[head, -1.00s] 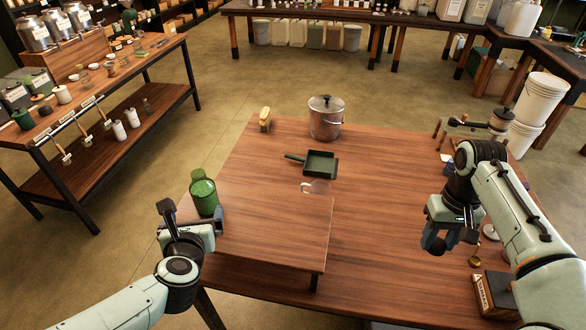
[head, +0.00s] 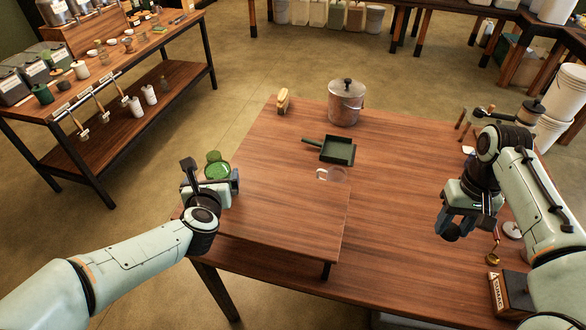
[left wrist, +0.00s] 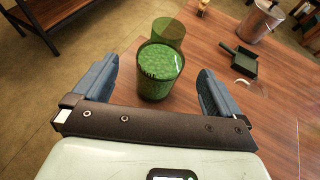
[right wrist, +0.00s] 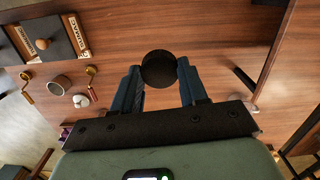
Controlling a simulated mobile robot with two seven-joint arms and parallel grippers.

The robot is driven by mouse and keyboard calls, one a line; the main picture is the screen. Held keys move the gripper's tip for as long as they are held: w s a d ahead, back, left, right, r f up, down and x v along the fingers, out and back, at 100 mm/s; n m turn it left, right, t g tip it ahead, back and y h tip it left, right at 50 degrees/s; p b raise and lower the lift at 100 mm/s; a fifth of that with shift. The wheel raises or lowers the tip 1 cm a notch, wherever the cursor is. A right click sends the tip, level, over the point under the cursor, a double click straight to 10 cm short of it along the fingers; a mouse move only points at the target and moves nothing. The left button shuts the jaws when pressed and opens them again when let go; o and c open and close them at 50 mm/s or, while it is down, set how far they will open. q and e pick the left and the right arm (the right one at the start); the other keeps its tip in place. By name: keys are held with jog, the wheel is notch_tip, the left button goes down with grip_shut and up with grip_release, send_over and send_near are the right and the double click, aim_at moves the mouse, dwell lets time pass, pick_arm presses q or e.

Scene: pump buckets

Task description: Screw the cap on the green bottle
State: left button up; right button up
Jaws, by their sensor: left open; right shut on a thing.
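The green bottle (head: 217,170) stands at the left edge of the table, its lower part hidden by my left gripper (head: 212,178) in the head view. In the left wrist view the translucent green bottle (left wrist: 160,75) lies between the two spread fingers, with gaps on both sides. My left gripper is open around it, not clamped. My right gripper (head: 455,225) is over the right side of the table. In the right wrist view it is shut on a round black cap (right wrist: 158,69), held between its fingertips. The cap is far from the bottle.
A dark green dustpan-like tray (head: 338,149), a clear cup (head: 335,174), a lidded metal pot (head: 346,103) and a brush (head: 283,101) stand behind.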

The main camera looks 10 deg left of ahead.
aim_at(216, 174)
pick_arm(q)
jog(key=shift+w+a+f, duration=0.15)
jog(key=shift+w+f, duration=0.05)
jog(key=shift+w, duration=0.3)
jog(key=shift+f+x, duration=0.2)
jog(key=shift+x, duration=1.15)
jog(key=shift+f+x, duration=0.15)
jog(key=shift+x, duration=1.2)
pick_arm(e)
jog(key=shift+r, duration=0.35)
pick_arm(q)
jog(key=shift+s, duration=0.15)
jog(key=shift+c, duration=0.3)
jog(key=shift+r, duration=0.1)
jog(key=c, duration=1.5)
jog(key=shift+o, duration=0.2)
jog(key=shift+r, duration=0.1)
